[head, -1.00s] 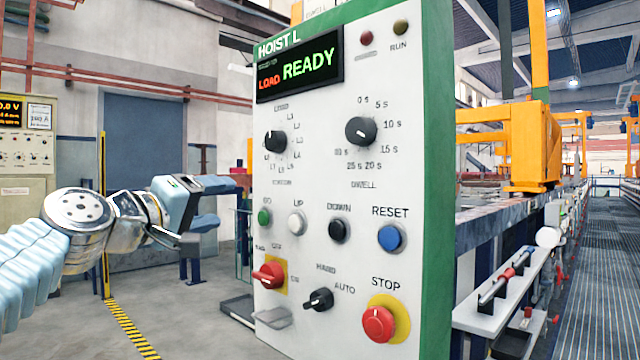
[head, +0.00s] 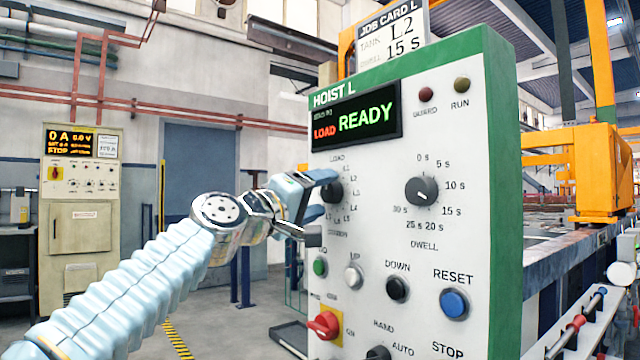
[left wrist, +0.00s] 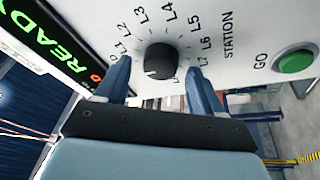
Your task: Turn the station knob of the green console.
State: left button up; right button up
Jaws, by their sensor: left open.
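The green-edged console (head: 496,200) is titled HOIST L, and its display (head: 355,122) reads LOAD and READY. Its black station knob (head: 333,191) is at the upper left of the panel, partly behind my fingers. My left gripper (head: 320,195) is open at the panel. In the left wrist view its fingers (left wrist: 157,80) are on either side of the knob, with gaps showing. My right gripper is out of view.
A job card (head: 391,45) on top reads TANK L2, DWELL 15 s. The dwell knob (head: 421,191) is to the right. Below are the green GO button (head: 320,266), a red switch (head: 323,325) and the blue RESET button (head: 454,304).

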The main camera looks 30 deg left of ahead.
pick_arm(q)
jog(key=shift+w, duration=0.25)
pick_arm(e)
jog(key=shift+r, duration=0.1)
